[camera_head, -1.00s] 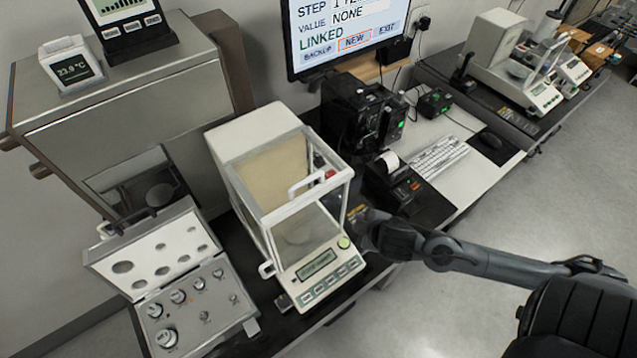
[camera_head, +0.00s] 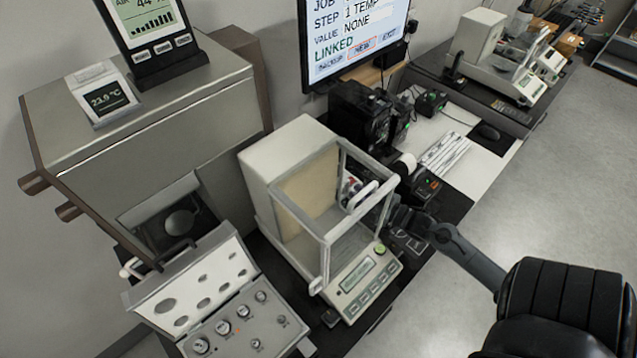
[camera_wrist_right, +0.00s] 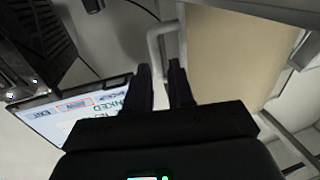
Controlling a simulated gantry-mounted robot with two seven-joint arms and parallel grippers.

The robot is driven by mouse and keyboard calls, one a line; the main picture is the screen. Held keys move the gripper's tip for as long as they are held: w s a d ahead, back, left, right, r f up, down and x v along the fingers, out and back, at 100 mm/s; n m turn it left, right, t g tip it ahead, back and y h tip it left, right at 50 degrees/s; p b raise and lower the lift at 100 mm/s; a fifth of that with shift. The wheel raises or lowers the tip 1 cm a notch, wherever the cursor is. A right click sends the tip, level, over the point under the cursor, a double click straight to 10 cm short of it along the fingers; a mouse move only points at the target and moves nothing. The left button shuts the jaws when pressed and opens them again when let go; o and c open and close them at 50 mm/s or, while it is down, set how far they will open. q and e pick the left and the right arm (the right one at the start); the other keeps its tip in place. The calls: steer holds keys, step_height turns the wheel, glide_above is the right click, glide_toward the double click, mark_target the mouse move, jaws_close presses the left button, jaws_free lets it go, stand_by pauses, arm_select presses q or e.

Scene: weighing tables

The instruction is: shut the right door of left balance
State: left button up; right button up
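The left balance (camera_head: 292,160) is a white box with a framed glass chamber in the middle of the head view. A white handle (camera_head: 362,195) shows near the chamber's top front edge. The right side and its door are mostly hidden from the head view. My right gripper (camera_head: 394,212) is beside the chamber's right side, partly behind the frame. In the right wrist view its two dark fingers (camera_wrist_right: 160,66) are slightly apart, around or just short of a white loop handle (camera_wrist_right: 153,42) on the chamber's side. Contact cannot be told. My left gripper is out of view.
An open weight case (camera_head: 215,300) lies left of the balance. A printer (camera_head: 425,185) and black devices (camera_head: 365,118) stand close behind and right of it. A monitor (camera_head: 350,45) is behind. A second balance (camera_head: 475,40) is on the far table.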

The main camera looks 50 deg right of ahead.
steer(key=w, duration=0.5)
steer(key=shift+w+d, duration=0.15)
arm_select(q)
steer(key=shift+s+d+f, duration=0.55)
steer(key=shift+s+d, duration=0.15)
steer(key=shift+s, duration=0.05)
arm_select(e)
steer(key=shift+w, duration=0.7)
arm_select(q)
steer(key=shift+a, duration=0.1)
arm_select(e)
jaws_close()
